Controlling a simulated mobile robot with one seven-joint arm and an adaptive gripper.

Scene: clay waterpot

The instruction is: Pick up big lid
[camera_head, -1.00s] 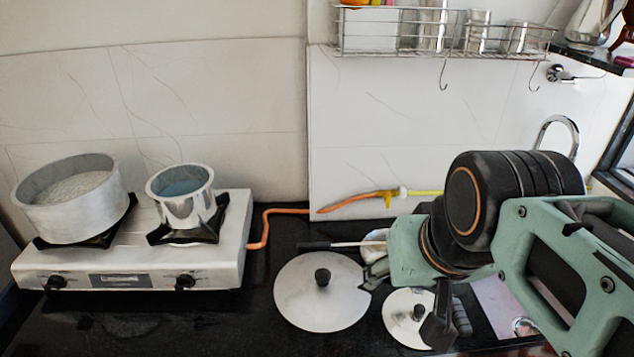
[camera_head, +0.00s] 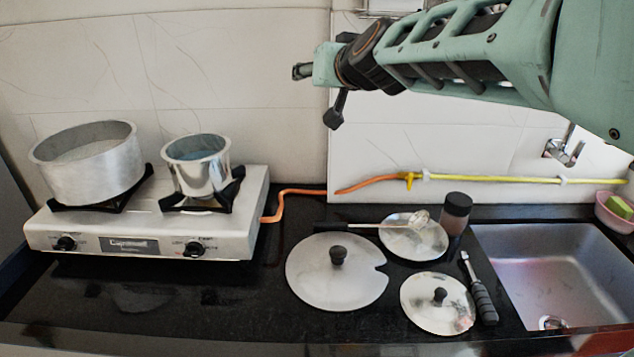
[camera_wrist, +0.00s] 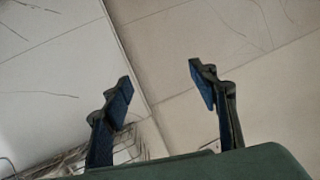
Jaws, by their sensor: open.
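The big lid (camera_head: 318,274) is a flat grey metal disc with a black knob (camera_head: 338,256) and a notch at its right edge. It lies on the black counter, right of the stove, in the head view. A smaller lid (camera_head: 430,312) with a black knob lies to its right. My gripper (camera_head: 298,71) is raised high above the counter, in front of the wall tiles and well apart from the big lid. In the wrist view my gripper (camera_wrist: 163,88) has its two fingers wide apart with nothing between them. That view shows only wall and part of a wire rack.
The stove (camera_head: 150,225) carries a large pot (camera_head: 88,175) and a small pot (camera_head: 200,178). A ladle (camera_head: 375,225) lies across a plate (camera_head: 415,242) behind the lids. A dark jar (camera_head: 456,212), a black-handled tool (camera_head: 482,298) and the sink (camera_head: 560,270) are to the right.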

